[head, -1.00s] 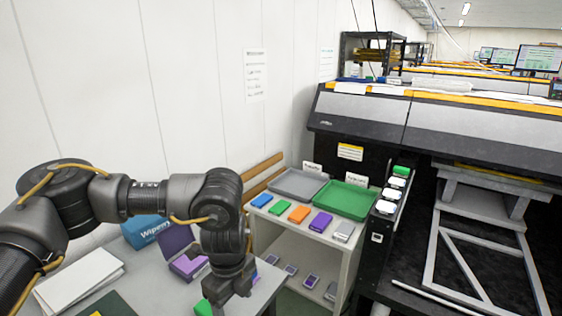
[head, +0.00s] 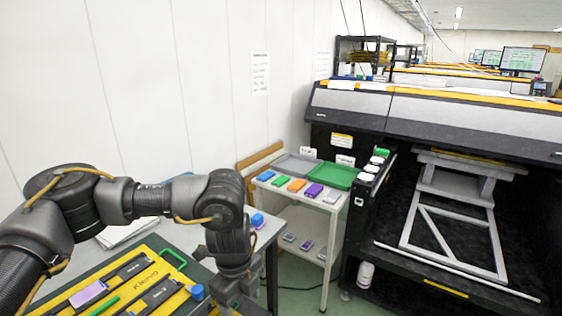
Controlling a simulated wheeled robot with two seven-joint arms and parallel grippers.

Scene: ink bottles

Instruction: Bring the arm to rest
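My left arm comes in from the left in the head view, bent at the elbow. My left gripper (head: 228,290) points down over the right part of the near table. Its fingers are dark and cut off near the bottom edge, so I cannot see whether they hold anything. My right gripper is out of view. Ink bottles stand on the shelf unit's top: blue (head: 265,175), green (head: 280,181), orange (head: 296,185), purple (head: 314,190) and grey (head: 333,197).
A yellow panel (head: 150,270) with dark slots lies on the near table. A small blue object (head: 257,220) sits at the table's far edge. Behind the bottles are a grey tray (head: 297,164) and a green tray (head: 338,172). A large printer (head: 450,115) fills the right.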

